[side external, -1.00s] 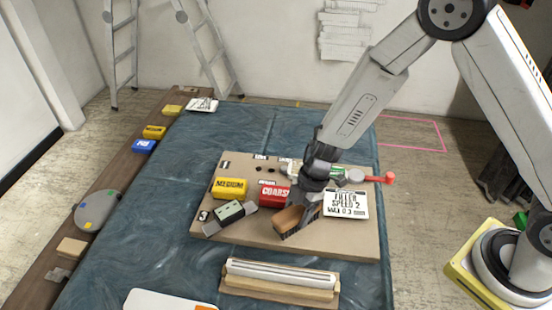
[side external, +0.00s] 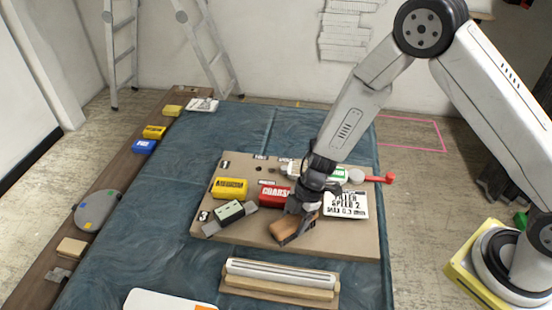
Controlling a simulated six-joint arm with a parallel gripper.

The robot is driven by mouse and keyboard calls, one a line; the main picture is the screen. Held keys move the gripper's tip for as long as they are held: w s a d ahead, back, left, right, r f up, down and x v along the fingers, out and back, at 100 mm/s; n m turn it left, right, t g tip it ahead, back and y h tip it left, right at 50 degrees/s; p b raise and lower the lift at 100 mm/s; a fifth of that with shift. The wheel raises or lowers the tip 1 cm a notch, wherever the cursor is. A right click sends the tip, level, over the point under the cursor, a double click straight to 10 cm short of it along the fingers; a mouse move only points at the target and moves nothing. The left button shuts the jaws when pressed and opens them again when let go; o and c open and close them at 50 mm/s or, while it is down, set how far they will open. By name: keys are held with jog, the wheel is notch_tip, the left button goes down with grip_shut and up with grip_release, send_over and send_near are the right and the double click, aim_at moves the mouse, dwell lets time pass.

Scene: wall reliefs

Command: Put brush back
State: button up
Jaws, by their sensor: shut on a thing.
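The brush (side external: 290,229) has a tan-brown wooden body and sits at the front middle of the beige board (side external: 345,243). My gripper (side external: 297,212) is over the back end of the brush and is shut on it. The fingertips are partly hidden by the wrist and the brush. The brush is low over the board; I cannot tell whether its underside touches the board.
On the board, a yellow MEDIUM block (side external: 230,188), a red COARSE block (side external: 273,194), a green-topped tool (side external: 230,212) and a white FILLER card (side external: 346,205) surround the brush. A red-ended tool (side external: 388,178) lies behind. A wooden rack (side external: 280,282) stands in front.

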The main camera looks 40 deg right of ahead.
jog(key=o, duration=1.1)
jog(key=shift+v, duration=6.1)
